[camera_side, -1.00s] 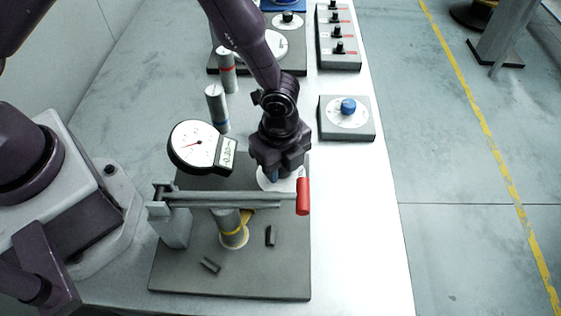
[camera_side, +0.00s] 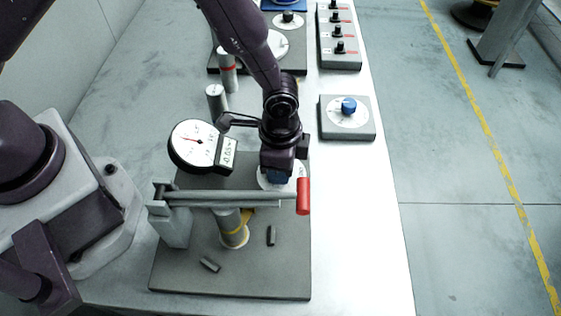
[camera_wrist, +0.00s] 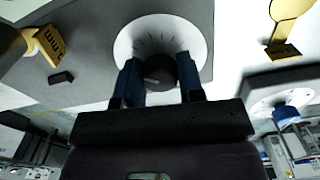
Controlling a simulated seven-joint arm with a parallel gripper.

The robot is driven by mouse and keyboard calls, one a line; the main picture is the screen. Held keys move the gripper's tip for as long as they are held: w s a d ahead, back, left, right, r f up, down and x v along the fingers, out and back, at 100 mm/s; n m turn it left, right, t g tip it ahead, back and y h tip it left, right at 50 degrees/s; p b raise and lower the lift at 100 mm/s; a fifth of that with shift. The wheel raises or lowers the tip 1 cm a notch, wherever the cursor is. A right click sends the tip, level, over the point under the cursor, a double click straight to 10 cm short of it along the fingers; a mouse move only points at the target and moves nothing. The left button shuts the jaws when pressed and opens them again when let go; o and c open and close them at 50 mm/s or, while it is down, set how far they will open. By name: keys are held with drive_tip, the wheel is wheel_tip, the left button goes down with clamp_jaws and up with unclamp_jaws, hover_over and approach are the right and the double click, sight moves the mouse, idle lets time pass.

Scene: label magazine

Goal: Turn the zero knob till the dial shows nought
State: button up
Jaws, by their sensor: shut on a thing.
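The round white dial gauge (camera_side: 196,142) stands left of my gripper in the side view. The knob sits on a white disc with tick marks (camera_wrist: 140,37). In the side view my gripper (camera_side: 278,177) hides the knob, and part of the white disc (camera_side: 264,183) shows beside it.
A grey bar with a red handle (camera_side: 303,196) crosses just in front of my gripper. Two small dark pieces lie on the base plate (camera_side: 180,278). A blue knob (camera_side: 348,106) on a grey box stands behind right.

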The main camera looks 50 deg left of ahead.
drive_tip(key=shift+n, duration=0.8)
drive_tip(key=o, duration=0.9)
drive_tip(key=shift+r, duration=0.15)
wheel_tip(320, 180, up, 13)
drive_tip(key=shift+f, duration=0.1)
